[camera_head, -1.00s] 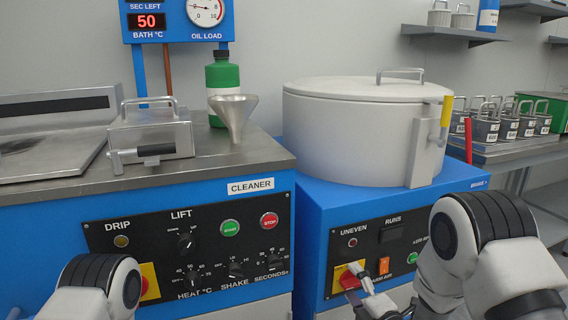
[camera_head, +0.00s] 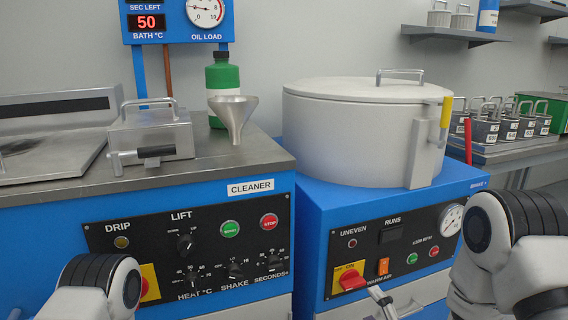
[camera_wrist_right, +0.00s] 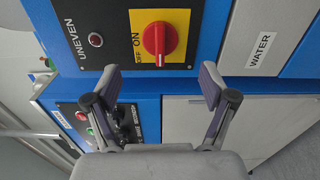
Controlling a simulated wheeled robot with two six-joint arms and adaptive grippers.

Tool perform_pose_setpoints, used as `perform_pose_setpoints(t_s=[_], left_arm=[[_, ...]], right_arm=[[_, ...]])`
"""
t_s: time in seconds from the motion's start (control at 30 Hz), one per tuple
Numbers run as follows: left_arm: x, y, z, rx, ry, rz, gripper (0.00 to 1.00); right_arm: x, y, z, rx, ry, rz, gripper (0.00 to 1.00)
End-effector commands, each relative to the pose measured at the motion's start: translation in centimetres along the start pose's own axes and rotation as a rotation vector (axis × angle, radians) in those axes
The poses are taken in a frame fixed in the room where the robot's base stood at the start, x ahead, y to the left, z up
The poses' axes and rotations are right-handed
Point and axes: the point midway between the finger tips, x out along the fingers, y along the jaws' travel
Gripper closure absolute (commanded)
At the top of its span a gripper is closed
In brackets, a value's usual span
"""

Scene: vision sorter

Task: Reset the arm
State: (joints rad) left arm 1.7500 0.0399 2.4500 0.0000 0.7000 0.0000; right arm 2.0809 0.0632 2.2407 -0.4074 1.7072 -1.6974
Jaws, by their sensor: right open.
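My right arm (camera_head: 505,245) comes in at the lower right of the head view. Part of its gripper (camera_head: 382,300) shows low in front of the blue spinner cabinet, just below its red rotary switch (camera_head: 352,279). In the right wrist view the right gripper (camera_wrist_right: 156,85) is open and empty, its two fingers well apart.
The lidded drum (camera_head: 350,130) sits on the right cabinet. Several labelled metal baskets (camera_head: 508,125) stand on a bench at right.

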Motion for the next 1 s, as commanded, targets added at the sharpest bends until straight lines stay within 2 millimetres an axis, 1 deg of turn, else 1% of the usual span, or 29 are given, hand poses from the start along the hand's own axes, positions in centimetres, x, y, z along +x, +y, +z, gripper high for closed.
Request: perform_pose_setpoints(t_s=[0.17, 0.23, 0.27, 0.37, 0.4, 0.47, 0.5, 0.57, 0.6, 0.63, 0.67, 0.7, 0.77, 0.8, 0.9, 1.0], left_arm=[[0.0, 0.0, 0.0, 0.000, 0.000, 0.000, 0.60], [0.0, 0.0, 0.0, 0.000, 0.000, 0.000, 0.60], [0.0, 0.0, 0.0, 0.000, 0.000, 0.000, 0.60], [0.0, 0.0, 0.0, 0.000, 0.000, 0.000, 0.60], [0.0, 0.0, 0.0, 0.000, 0.000, 0.000, 0.60], [0.0, 0.0, 0.0, 0.000, 0.000, 0.000, 0.60], [0.0, 0.0, 0.0, 0.000, 0.000, 0.000, 0.60], [0.0, 0.0, 0.0, 0.000, 0.000, 0.000, 0.60], [0.0, 0.0, 0.0, 0.000, 0.000, 0.000, 0.60], [0.0, 0.0, 0.0, 0.000, 0.000, 0.000, 0.60], [0.0, 0.0, 0.0, 0.000, 0.000, 0.000, 0.60], [0.0, 0.0, 0.0, 0.000, 0.000, 0.000, 0.60], [0.0, 0.0, 0.0, 0.000, 0.000, 0.000, 0.60], [0.0, 0.0, 0.0, 0.000, 0.000, 0.000, 0.60], [0.0, 0.0, 0.0, 0.000, 0.000, 0.000, 0.60], [0.0, 0.0, 0.0, 0.000, 0.000, 0.000, 0.60]], right_arm=[[0.0, -0.1, 0.0, 0.000, 0.000, -0.002, 0.17], [-0.3, -1.1, -0.2, 0.007, 0.001, -0.020, 0.17], [-0.6, -2.0, -0.3, 0.012, 0.002, -0.037, 0.17], [-2.9, -6.8, -1.2, 0.046, -0.005, -0.150, 0.17], [-4.3, -9.5, -1.6, 0.075, -0.019, -0.237, 0.17], [-7.1, -13.8, -2.0, 0.190, -0.064, -0.404, 0.17], [-9.4, -16.7, -2.4, 0.299, -0.113, -0.526, 0.17], [-13.2, -20.4, -3.0, 0.486, -0.221, -0.701, 0.17], [-15.9, -22.4, -3.3, 0.611, -0.313, -0.804, 0.17], [-17.9, -23.6, -3.6, 0.705, -0.392, -0.875, 0.17], [-19.8, -24.6, -3.9, 0.795, -0.478, -0.937, 0.17], [-22.2, -25.6, -4.2, 0.907, -0.597, -1.004, 0.17], [-25.1, -26.4, -4.6, 1.049, -0.770, -1.068, 0.17], [-26.6, -26.7, -4.8, 1.132, -0.883, -1.093, 0.17], [-29.9, -26.9, -5.4, 1.307, -1.154, -1.113, 0.17], [-32.1, -27.0, -5.9, 1.453, -1.401, -1.080, 0.17]])
